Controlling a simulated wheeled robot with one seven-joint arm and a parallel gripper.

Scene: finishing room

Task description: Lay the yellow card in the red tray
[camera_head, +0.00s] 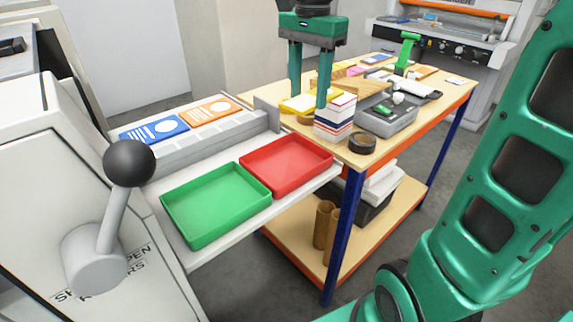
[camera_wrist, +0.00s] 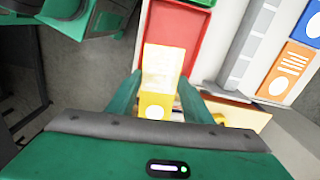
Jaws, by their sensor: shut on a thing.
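My gripper (camera_head: 309,98) is shut on the yellow card (camera_head: 298,103), above the near left corner of the wooden table. In the wrist view the yellow card (camera_wrist: 158,100) shows between my fingers (camera_wrist: 160,92), with a pale patch on its far part and a white dot nearer. The red tray (camera_head: 291,163) is empty and lies in front of and below my gripper. In the wrist view the red tray (camera_wrist: 184,35) shows beyond the card, whose far end overlaps it in the picture.
A green tray (camera_head: 216,207) sits beside the red one, empty. A stack of cards (camera_head: 335,118), a black tape roll (camera_head: 362,143) and a grey bin (camera_head: 387,119) stand on the table (camera_head: 455,95) right of my gripper. A grey rail (camera_head: 210,137) runs behind the trays.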

